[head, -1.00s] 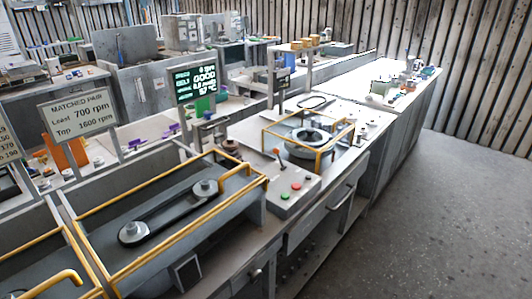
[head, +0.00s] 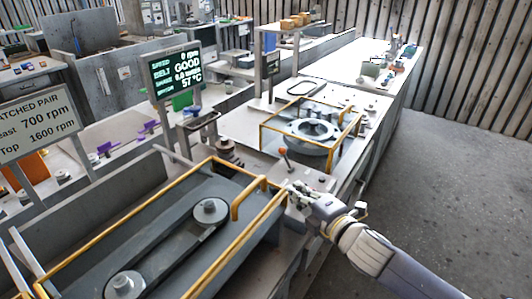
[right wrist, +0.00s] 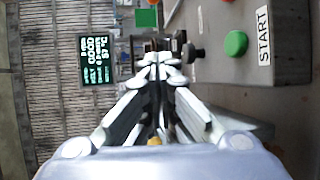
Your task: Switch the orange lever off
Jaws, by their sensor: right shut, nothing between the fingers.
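The orange lever (head: 283,153) stands on the grey control box (head: 318,180), in the middle of the head view. Its orange knob is tilted up and slightly left. My right gripper (head: 294,191) is over the front of this box, just below the lever in the picture and apart from its knob. It is shut and empty. In the right wrist view its closed fingers (right wrist: 160,62) point away from the camera, with a green button (right wrist: 236,43) and a START label (right wrist: 264,33) to the right. I cannot make out the orange knob there. My left gripper is not in view.
A yellow guard rail (head: 235,208) frames the belt and two pulleys (head: 210,210), close left of my right gripper. Another yellow frame (head: 340,150) stands behind the box around a round housing (head: 312,130). A screen (head: 175,72) reads GOOD. The floor at right is clear.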

